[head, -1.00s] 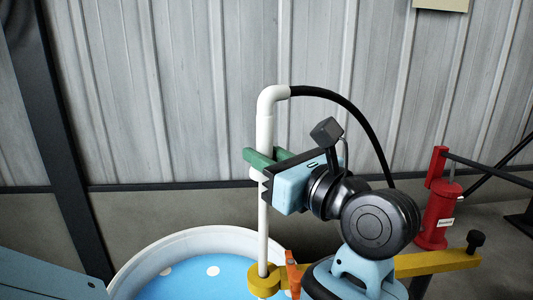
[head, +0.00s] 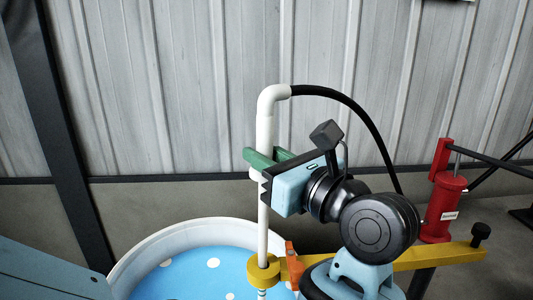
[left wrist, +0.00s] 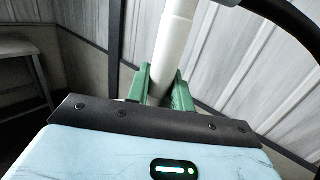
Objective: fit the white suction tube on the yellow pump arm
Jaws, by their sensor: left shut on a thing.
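The white suction tube (head: 263,220) stands upright, with an elbow at its top and a black hose leading from it to the right. My left gripper (head: 266,160) is shut on the tube's upper part, below the elbow. The left wrist view shows its green fingers (left wrist: 162,92) on either side of the tube. The yellow pump arm (head: 425,257) ends in a round yellow collar. The tube's lower part meets this collar and seems to pass through it, with a pale piece showing just below. An orange part (head: 291,279) sits beside the collar. My right gripper is out of view.
A white-rimmed drum (head: 165,240) with blue, white-spotted contents is below the collar. A red pump body (head: 440,210) stands at the right by the yellow arm. The black hose (head: 360,115) arches over my wrist. A corrugated wall and dark post are behind.

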